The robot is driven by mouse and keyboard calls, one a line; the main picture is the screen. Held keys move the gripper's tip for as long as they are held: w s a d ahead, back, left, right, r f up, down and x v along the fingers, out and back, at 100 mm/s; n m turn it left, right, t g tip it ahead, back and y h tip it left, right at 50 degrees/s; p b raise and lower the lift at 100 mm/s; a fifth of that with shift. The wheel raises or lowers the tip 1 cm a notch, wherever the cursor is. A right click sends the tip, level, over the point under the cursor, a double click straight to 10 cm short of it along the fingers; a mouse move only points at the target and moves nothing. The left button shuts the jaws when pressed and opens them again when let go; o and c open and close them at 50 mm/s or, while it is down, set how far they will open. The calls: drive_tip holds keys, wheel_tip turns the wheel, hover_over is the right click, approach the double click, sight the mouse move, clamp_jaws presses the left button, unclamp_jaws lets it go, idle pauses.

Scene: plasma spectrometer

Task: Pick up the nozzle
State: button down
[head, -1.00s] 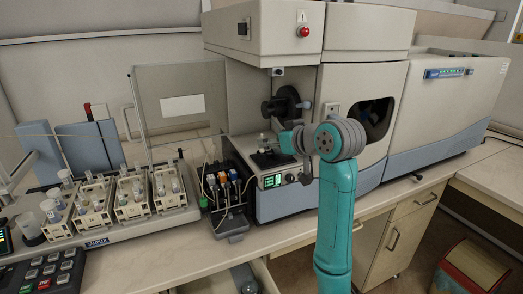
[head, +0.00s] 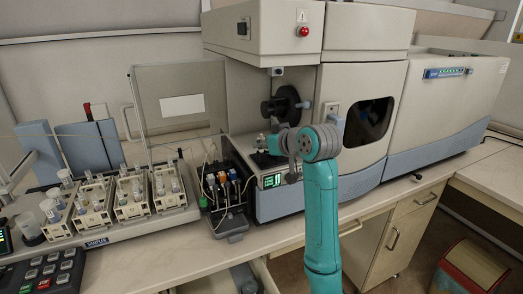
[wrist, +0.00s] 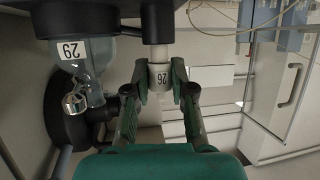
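A pale, narrow cylinder with a number label (wrist: 160,77), which looks like the nozzle, hangs below a dark fitting in the wrist view. My gripper (wrist: 161,88) has one green fingertip on each side of this cylinder, very close to it. I cannot tell whether the fingertips press on it or a thin gap is left. In the head view my gripper (head: 273,143) is small and partly behind my wrist, in front of the spectrometer's open bay. The nozzle cannot be made out in that view.
A clear glass part with another number label (wrist: 72,50) and a metal clamp (wrist: 75,102) are left of my fingers. A round black mount (head: 281,107) is close above my gripper. A pump with coloured tubing (head: 222,185) and a sample rack (head: 110,205) stand to the left.

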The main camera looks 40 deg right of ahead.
drive_tip(key=shift+r, duration=0.1)
wheel_tip(320, 180, up, 10)
drive_tip(key=shift+f, duration=0.1)
idle(0.6)
